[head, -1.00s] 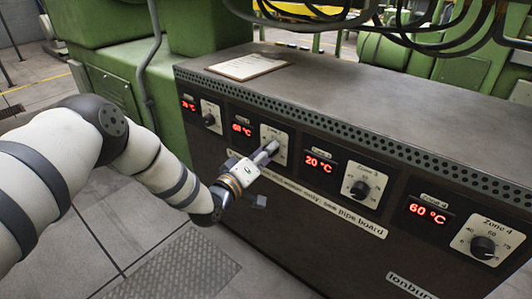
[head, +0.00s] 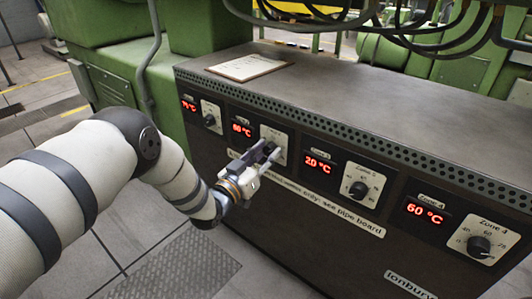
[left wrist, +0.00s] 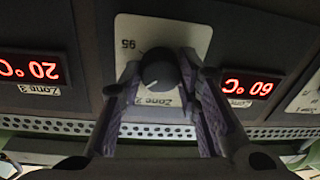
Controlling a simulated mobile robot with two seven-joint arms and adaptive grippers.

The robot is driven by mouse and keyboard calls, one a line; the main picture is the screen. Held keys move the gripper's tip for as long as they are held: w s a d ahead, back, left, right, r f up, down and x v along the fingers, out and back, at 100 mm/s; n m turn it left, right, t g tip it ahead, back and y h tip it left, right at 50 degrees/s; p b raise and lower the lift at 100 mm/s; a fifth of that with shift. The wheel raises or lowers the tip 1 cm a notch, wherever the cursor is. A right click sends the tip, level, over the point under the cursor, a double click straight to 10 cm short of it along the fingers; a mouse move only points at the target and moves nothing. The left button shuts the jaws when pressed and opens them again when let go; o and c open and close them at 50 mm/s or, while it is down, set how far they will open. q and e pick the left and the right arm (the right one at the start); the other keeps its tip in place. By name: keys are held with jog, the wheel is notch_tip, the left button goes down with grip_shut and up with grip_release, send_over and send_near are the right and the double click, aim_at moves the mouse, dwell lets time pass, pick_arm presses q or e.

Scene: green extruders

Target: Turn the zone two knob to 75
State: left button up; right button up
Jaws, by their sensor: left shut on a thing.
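The zone two knob (left wrist: 158,72) is a round black dial on a pale scale plate (left wrist: 185,38), shown upside down in the left wrist view. My left gripper (left wrist: 161,82) is shut on it, one finger on each side. In the head view my left gripper (head: 270,152) reaches the zone two plate (head: 281,137) and mostly hides the knob. The red zone two display (head: 241,129) looks like 60 or 80 °C; it also shows in the left wrist view (left wrist: 252,87). My right gripper is not in view.
Other knobs sit along the dark cabinet front: zone 1 (head: 210,120), zone 3 (head: 358,189) and zone 4 (head: 479,245). The zone 3 display (head: 318,166) reads 20 °C. A clipboard (head: 248,67) lies on the cabinet top. Cables (head: 400,27) hang above.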

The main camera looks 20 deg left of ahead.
pick_arm(q)
jog(key=shift+m, duration=1.1)
jog(key=o, duration=1.1)
jog(key=shift+o, duration=0.2)
jog(key=v, duration=1.2)
jog(key=shift+f, duration=0.15)
jog(key=shift+a, duration=0.1)
